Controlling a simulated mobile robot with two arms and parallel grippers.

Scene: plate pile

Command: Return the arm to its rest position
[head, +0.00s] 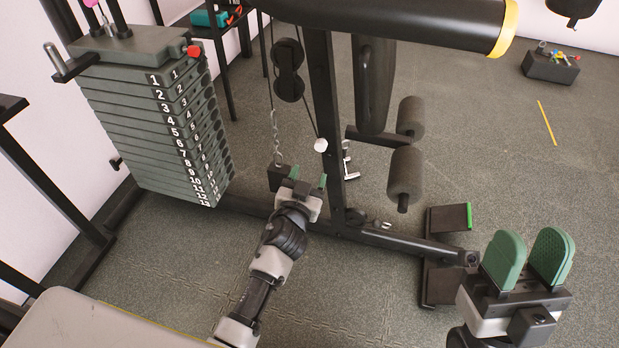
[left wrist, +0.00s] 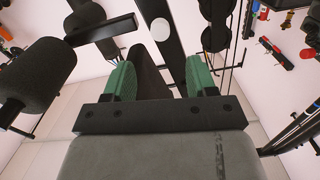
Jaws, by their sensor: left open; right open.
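The pile of dark weight plates (head: 150,115), numbered down its front edge, stands upright at the left of the head view. A red knob sits by the top plate. My left gripper (head: 308,181) is near the machine's upright post, right of the pile and apart from it. Its green fingers are open; the left wrist view shows nothing clasped in the gap (left wrist: 160,82). My right gripper (head: 527,258) is open and empty at the lower right, its two green finger pads pointing up.
A black machine post (head: 325,110) with pulleys (head: 288,70) and a hanging chain stands close to my left gripper. Foam rollers (head: 405,178) stick out right of it. A black base bar (head: 410,243) runs along the floor. A box of small items (head: 550,66) lies far right. Open floor surrounds it.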

